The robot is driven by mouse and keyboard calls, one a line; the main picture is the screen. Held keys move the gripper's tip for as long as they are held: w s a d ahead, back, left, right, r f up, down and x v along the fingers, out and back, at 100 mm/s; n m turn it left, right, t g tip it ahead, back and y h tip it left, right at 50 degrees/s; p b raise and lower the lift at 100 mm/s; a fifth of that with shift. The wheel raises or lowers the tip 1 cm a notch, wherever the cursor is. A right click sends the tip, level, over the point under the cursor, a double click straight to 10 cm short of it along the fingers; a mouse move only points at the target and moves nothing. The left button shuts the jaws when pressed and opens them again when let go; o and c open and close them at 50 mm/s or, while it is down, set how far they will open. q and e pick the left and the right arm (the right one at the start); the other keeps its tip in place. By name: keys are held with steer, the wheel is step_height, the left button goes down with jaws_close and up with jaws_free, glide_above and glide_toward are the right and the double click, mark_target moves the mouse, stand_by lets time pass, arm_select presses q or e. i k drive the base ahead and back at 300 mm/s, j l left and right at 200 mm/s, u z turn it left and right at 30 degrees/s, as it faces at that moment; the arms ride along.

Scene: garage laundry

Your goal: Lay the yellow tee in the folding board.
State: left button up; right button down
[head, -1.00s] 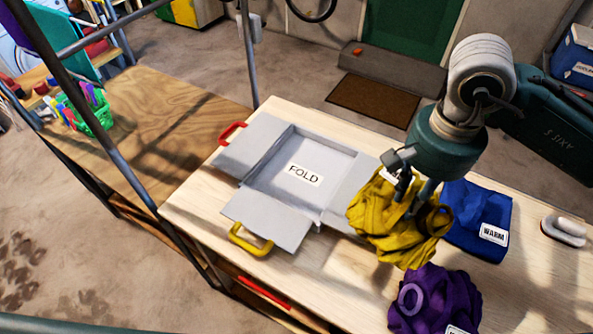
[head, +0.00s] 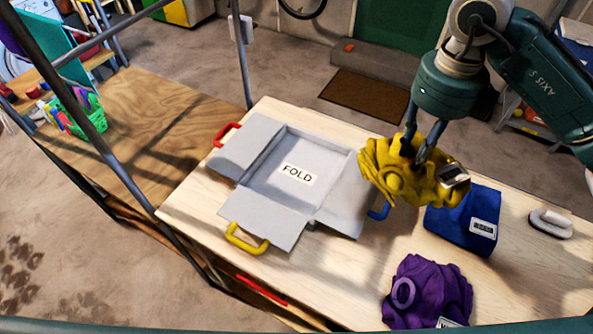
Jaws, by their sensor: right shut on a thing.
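The yellow tee (head: 391,181) is a crumpled bundle with a small label on its right side. My right gripper (head: 418,155) is shut on its top. The tee hangs above the table between the folding board and the blue cloth, partly covering both in the picture. The grey folding board (head: 288,197) lies on the table with its side flaps spread out and a FOLD label in its middle recess, which is empty. A red handle (head: 226,134), a yellow handle (head: 246,240) and a blue handle (head: 380,212) show at its edges. My left gripper is not in view.
A folded blue cloth (head: 462,225) lies right of the board. A crumpled purple cloth (head: 428,291) lies at the front. A white brush-like object (head: 551,222) sits at the right. A green basket (head: 83,113) stands on the left bench.

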mark_target(298, 173)
steer(key=i+j+z, duration=0.15)
steer(key=j, duration=0.45)
steer(key=i+j+z, duration=0.1)
steer(key=j, duration=0.45)
steer(key=i+j+z, duration=0.15)
steer(key=j, duration=0.5)
steer(key=j+z, duration=0.1)
steer(key=j, duration=0.5)
